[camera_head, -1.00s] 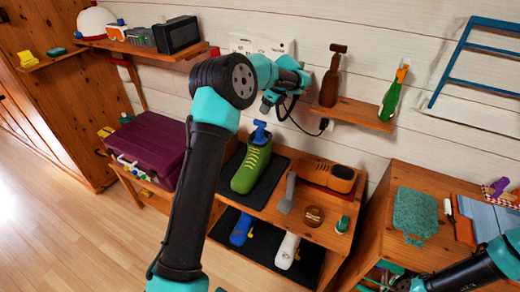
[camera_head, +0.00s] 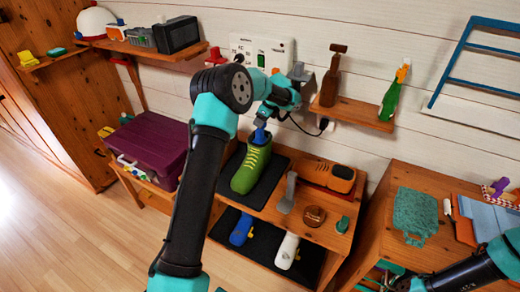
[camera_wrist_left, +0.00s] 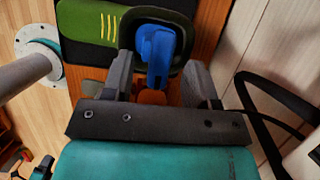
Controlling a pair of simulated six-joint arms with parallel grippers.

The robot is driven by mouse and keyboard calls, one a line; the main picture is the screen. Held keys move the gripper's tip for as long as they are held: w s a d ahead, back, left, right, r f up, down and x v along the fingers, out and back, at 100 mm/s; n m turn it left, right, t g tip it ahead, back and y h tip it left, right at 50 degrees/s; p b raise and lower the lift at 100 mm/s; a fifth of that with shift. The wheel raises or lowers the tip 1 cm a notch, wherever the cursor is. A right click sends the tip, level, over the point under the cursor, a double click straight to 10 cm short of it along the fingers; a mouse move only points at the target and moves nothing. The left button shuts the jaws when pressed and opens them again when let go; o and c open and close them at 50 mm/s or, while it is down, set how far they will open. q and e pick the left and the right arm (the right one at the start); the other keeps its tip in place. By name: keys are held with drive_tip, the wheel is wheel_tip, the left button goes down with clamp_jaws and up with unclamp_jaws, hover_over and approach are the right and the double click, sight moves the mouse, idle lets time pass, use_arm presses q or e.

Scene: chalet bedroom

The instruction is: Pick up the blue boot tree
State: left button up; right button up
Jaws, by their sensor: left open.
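The blue boot tree (camera_head: 260,136) stands upright in the opening of a green boot (camera_head: 252,165) with yellow laces. Its lower part is hidden inside the boot. My left gripper (camera_head: 264,113) is above it. In the left wrist view the boot tree's blue top (camera_wrist_left: 157,50) shows between the two dark fingers of the open left gripper (camera_wrist_left: 160,70), with a gap visible on each side. The green boot (camera_wrist_left: 88,22) lies beyond. My right gripper is low at the right of the head view; its jaws are not clear.
The boot stands on a dark mat on a wooden bench, near a grey shoehorn (camera_head: 287,194) and a brown-orange shoe (camera_head: 330,177). A purple case (camera_head: 150,150) is left.

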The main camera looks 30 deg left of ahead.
use_arm(q)
drive_tip(key=shift+a+f, duration=0.3)
drive_tip(key=shift+f, duration=0.35)
drive_tip(key=shift+c, duration=0.3)
clamp_jaws()
